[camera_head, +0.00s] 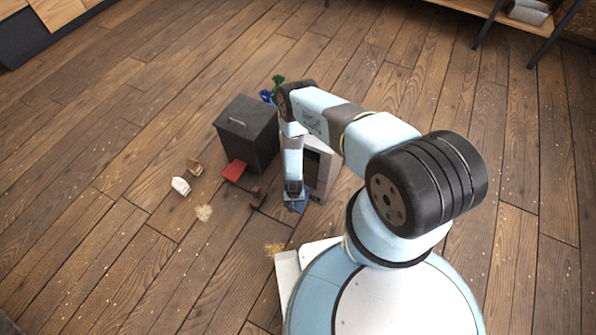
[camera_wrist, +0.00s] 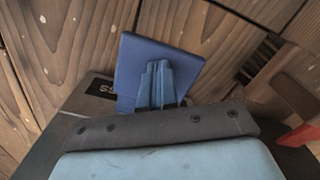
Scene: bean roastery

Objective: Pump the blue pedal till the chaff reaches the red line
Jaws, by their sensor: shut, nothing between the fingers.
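The blue pedal (camera_wrist: 135,62) fills the middle of the wrist view, a flat blue plate over the wooden floor. In the head view a corner of the blue pedal (camera_head: 301,204) shows beside my gripper (camera_head: 294,200). My gripper, also in the wrist view (camera_wrist: 158,66), is shut and empty, its fingertips over the pedal. I cannot tell whether they touch it. A pale machine with a dark front window (camera_head: 313,168) stands by the pedal, largely hidden by my arm. The chaff level and the red line cannot be made out.
A dark box with a handle (camera_head: 246,130) stands left of the machine. A red pedal-like block (camera_head: 234,170), a brown wooden piece (camera_head: 257,196), a white small object (camera_head: 181,186) and a chaff pile (camera_head: 204,212) lie on the floor. The floor at far left is clear.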

